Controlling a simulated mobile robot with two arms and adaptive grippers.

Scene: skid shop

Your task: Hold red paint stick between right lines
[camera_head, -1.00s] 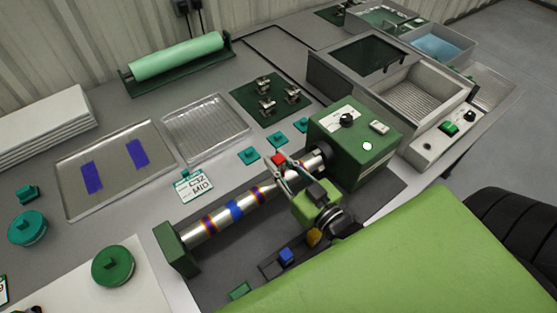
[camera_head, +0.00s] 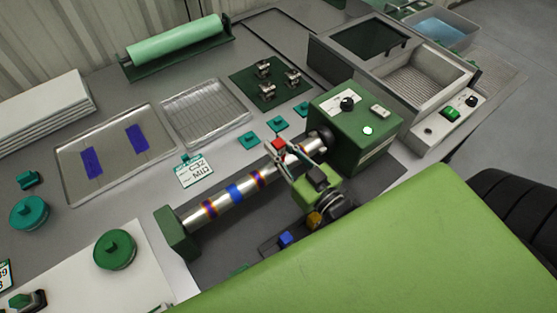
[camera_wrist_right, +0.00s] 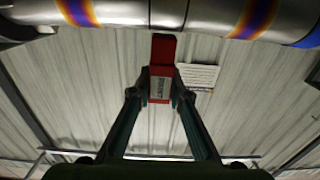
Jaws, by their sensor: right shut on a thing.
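A silver cylinder (camera_head: 222,200) with a blue band and purple-orange bands spans a green stand and a green machine box. My right gripper (camera_head: 286,155) is at the cylinder's right part, near the box, and is shut on the red paint stick (camera_head: 279,143). In the right wrist view the stick (camera_wrist_right: 163,47) sits between the fingertips (camera_wrist_right: 159,84), its far end up against the cylinder (camera_wrist_right: 120,12) or just short of it; I cannot tell if they touch. There it lies between two purple-orange bands, under a short plain stretch with thin edges. My left gripper is out of view.
The green machine box (camera_head: 350,127) with a knob stands right of the gripper. Teal pieces (camera_head: 248,141) and a small label card (camera_head: 193,171) lie behind the cylinder. A tray (camera_head: 68,160) with two purple strips is farther left. A blue piece (camera_head: 286,238) lies in front.

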